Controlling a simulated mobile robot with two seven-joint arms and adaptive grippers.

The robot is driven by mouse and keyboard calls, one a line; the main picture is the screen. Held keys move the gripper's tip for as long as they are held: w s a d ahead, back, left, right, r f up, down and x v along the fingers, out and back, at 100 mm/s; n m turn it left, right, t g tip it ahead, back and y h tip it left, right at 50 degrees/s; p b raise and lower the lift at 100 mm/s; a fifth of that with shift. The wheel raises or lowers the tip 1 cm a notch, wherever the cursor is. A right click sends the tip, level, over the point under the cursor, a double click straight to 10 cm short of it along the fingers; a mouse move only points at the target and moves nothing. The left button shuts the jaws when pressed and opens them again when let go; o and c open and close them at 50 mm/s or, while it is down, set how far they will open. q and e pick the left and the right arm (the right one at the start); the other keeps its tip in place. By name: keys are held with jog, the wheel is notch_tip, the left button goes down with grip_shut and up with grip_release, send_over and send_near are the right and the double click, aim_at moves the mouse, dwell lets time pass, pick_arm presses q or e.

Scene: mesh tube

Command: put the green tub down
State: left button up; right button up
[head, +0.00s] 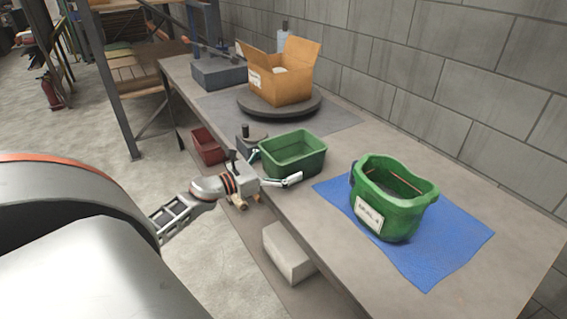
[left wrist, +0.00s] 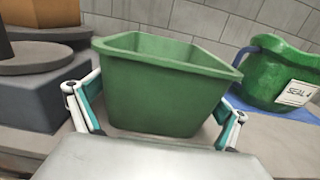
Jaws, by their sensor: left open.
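The green tub (head: 293,162), a rectangular open-topped box, sits on the bench near its front edge in the head view. It looks empty. In the left wrist view the tub (left wrist: 165,90) stands upright, straight ahead. My left gripper (head: 275,168) is open, with one finger on each side of the tub; in the left wrist view its fingers (left wrist: 155,122) flank the lower walls. Whether the fingers touch the walls is hard to tell. My right gripper is not in view.
A rounded green bucket (head: 392,215) with a white label stands on a blue mat (head: 450,250) to the right. Behind the tub are a dark block (head: 250,140), a round turntable (head: 260,108) and an open cardboard box (head: 285,85). A red bin (head: 208,148) is beyond the front edge.

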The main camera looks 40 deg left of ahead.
aim_at(269, 169)
pick_arm(q)
jog(key=b+v, duration=0.1)
jog(key=v, duration=0.6)
jog(key=shift+s+a, duration=0.1)
jog(key=shift+s, duration=0.15)
jog(key=v, duration=0.4)
jog(key=s+d+f+n+g+y, duration=0.1)
jog(key=s+d+f+n+y, duration=0.15)
jog(key=d+f+n, duration=0.75)
jog(key=s+d+f+n+g+y, duration=0.15)
jog(key=s+d+f+n, duration=0.4)
jog(key=n, duration=0.75)
jog(key=s+d+f+n+g, duration=0.2)
jog(key=s+d+f+n, duration=0.1)
jog(key=d+f+n, duration=0.2)
jog(key=s+d+f+n+g+h, duration=0.1)
jog(key=s+d+f+n, duration=0.3)
jog(key=d, duration=0.6)
jog(key=f+n+g, duration=0.1)
jog(key=n, duration=0.1)
jog(key=shift+s+f+n, duration=0.25)
jog(key=shift+s+n, duration=0.05)
jog(key=shift+n, duration=0.1)
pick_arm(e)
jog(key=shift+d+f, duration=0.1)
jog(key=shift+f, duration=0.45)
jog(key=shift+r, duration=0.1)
